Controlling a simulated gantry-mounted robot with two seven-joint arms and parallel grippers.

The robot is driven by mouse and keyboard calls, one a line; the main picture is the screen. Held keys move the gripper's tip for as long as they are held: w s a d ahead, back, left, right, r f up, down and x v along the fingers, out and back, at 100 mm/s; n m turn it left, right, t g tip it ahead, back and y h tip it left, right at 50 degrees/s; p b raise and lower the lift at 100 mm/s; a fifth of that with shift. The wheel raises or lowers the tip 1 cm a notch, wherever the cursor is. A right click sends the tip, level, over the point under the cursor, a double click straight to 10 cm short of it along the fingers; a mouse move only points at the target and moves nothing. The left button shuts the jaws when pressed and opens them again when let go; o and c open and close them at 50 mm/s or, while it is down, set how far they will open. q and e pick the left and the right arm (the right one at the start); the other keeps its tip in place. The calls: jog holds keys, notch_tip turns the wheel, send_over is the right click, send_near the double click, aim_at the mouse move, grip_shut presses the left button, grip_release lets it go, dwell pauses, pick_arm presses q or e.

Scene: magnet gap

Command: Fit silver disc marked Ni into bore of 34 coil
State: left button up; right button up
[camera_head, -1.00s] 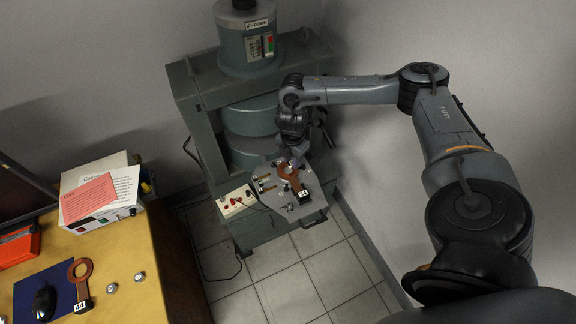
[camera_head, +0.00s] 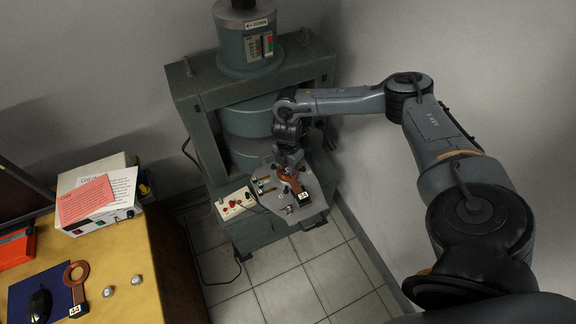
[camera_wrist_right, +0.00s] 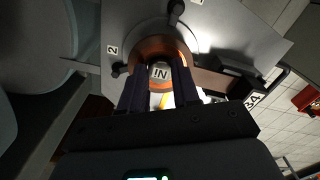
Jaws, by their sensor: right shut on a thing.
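My right gripper (camera_head: 289,168) reaches down over the coil on the magnet's plate. In the right wrist view, its fingers (camera_wrist_right: 158,80) are shut on the silver disc marked Ni (camera_wrist_right: 160,72). The copper coil (camera_wrist_right: 148,46) lies below, its ring showing around the disc and fingertips. Its arm runs right to a black tag (camera_wrist_right: 252,99), which reads 34 in the head view (camera_head: 303,195). The disc lines up roughly with the bore; I cannot tell whether it is inside or just above. The fingers hide part of the ring. My left gripper is out of view.
The coil sits on a grey plate (camera_wrist_right: 235,40) with black knobs around it, in front of the green magnet (camera_head: 245,118). A terminal box (camera_head: 236,203) stands left of the plate. On the wooden bench (camera_head: 130,260) lie another copper coil (camera_head: 77,277) and two small discs.

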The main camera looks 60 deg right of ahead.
jog(key=shift+f, duration=0.15)
jog(key=o, duration=1)
